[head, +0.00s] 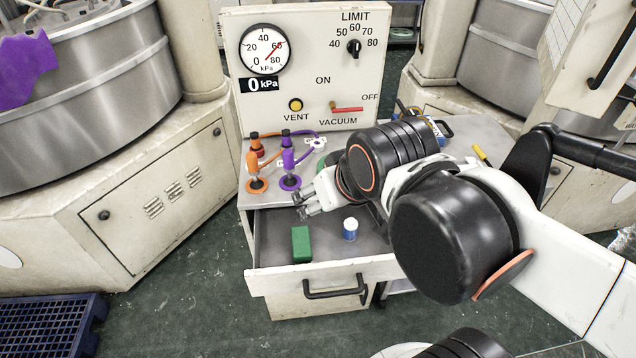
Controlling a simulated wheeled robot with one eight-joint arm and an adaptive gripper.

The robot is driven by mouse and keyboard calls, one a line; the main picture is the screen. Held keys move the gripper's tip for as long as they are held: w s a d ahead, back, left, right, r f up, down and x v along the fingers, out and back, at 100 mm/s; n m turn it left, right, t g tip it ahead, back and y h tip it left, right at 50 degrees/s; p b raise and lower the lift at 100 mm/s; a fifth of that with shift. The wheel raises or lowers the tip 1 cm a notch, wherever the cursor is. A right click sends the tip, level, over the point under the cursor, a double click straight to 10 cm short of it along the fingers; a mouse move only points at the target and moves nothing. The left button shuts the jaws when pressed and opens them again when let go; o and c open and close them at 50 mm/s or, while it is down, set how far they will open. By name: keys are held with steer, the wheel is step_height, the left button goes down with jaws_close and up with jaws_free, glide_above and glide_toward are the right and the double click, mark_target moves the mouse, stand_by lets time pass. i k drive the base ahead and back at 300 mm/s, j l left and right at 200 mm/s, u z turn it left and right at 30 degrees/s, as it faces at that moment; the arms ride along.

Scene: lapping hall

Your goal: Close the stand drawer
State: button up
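The stand drawer (290,282) is pulled out toward me below the stand top. Its dark bar handle (336,289) is on the front panel. A green block (301,244) and a small white and blue container (350,229) are inside it. My gripper (302,212) is above the back part of the drawer, left of the container and apart from the handle. Its fingers are small and seen from the side, so I cannot tell how far they are spread. My arm hides the right part of the drawer.
A control panel (313,110) with a gauge stands behind. Orange (254,168) and purple (290,168) fittings with hoses stand on the stand top's left. Large steel machines flank the stand. A blue crate (50,322) lies on the floor at lower left. The floor before the drawer looks clear.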

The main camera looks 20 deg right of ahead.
mark_target(337, 261)
steer(key=k+u, duration=0.1)
steer(key=u, duration=0.3)
steer(key=k+l+u, duration=0.1)
steer(key=u, duration=0.25)
steer(key=k+u, duration=0.2)
steer(key=u, duration=0.2)
